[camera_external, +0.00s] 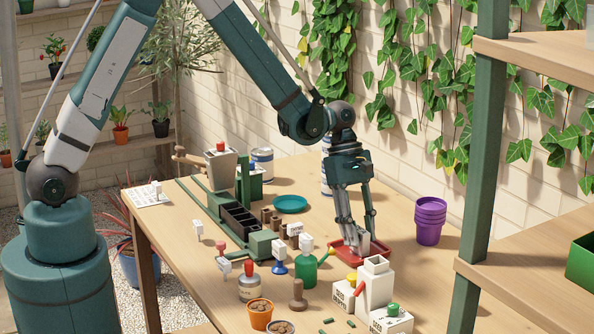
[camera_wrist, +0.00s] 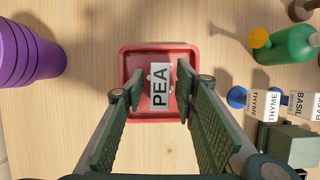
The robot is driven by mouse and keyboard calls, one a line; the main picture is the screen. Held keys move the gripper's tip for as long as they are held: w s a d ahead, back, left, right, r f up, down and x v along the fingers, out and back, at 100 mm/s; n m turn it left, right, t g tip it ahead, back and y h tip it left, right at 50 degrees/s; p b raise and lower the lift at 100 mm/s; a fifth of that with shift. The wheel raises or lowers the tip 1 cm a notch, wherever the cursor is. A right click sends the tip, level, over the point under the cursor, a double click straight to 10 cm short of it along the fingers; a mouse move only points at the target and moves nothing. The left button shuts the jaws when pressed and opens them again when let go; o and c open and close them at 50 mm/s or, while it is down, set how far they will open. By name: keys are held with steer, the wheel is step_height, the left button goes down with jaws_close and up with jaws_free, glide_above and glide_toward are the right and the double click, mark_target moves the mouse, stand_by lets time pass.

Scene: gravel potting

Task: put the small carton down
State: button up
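The small carton, white with the label PEA (camera_wrist: 160,87), stands in or just over the red tray (camera_wrist: 152,49); I cannot tell whether its base touches. In the external view the carton (camera_external: 364,241) shows partly behind my fingers, and the red tray (camera_external: 376,253) lies on the table under it. My gripper (camera_wrist: 160,88) has one finger on each side of the carton, and red tray shows in a gap on both sides. The gripper is open around the carton. In the external view my gripper (camera_external: 360,246) points down at the tray.
Purple stacked pots (camera_external: 430,222) stand right of the tray. A green bottle (camera_external: 305,270) stands to its left, and a white bottle (camera_external: 374,284) stands in front. Thyme and basil labels (camera_wrist: 272,103) are at the right in the wrist view.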

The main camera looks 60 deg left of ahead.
steer(key=shift+r, duration=0.15)
steer(key=p+v, duration=0.1)
steer(key=v, duration=1.1)
steer(key=shift+p, duration=0.3)
steer(key=shift+a+r, duration=0.1)
steer(key=s+a+r+m+t+y, duration=0.1)
steer(key=s+a+r+m+t, duration=0.2)
steer(key=s+r, duration=0.4)
steer(key=s+a+r+m+y, duration=0.1)
steer(key=s+a+r+m, duration=0.2)
steer(key=s+r+m, duration=0.35)
steer(key=s+a+r+m+t+y, duration=0.1)
steer(key=s+a+r+m+t, duration=0.1)
steer(key=s, duration=0.7)
steer(key=s+a+r+m+t+y, duration=0.1)
steer(key=s+a+m, duration=0.4)
steer(key=s, duration=0.5)
steer(key=shift+a+r+m+t, duration=0.2)
steer(key=shift+r+m+t, duration=0.4)
steer(key=shift+m, duration=0.15)
